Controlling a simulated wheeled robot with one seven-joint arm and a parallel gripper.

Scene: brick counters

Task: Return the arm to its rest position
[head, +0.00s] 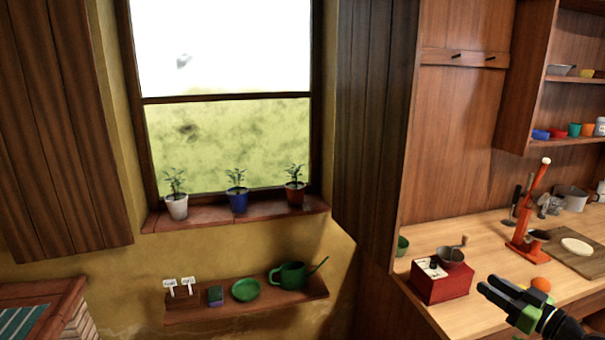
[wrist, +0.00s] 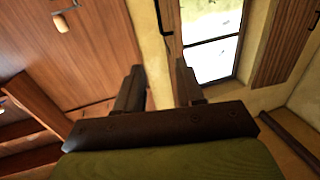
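My gripper (head: 500,293) shows at the lower right of the head view, in front of the wooden counter and pointing left toward the red grinder box. In the wrist view my gripper (wrist: 160,88) has its two dark fingers apart, with nothing between them. Through the gap the wrist view shows the yellow wall and part of the window. Most of my arm is out of view past the lower right corner of the head view.
The counter (head: 428,232) holds a red grinder (head: 442,282), an orange fruit (head: 541,284), a red press (head: 526,240) and a board (head: 565,262). A low shelf (head: 215,310) holds a green watering can (head: 290,276). Potted plants stand on the windowsill (head: 160,222).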

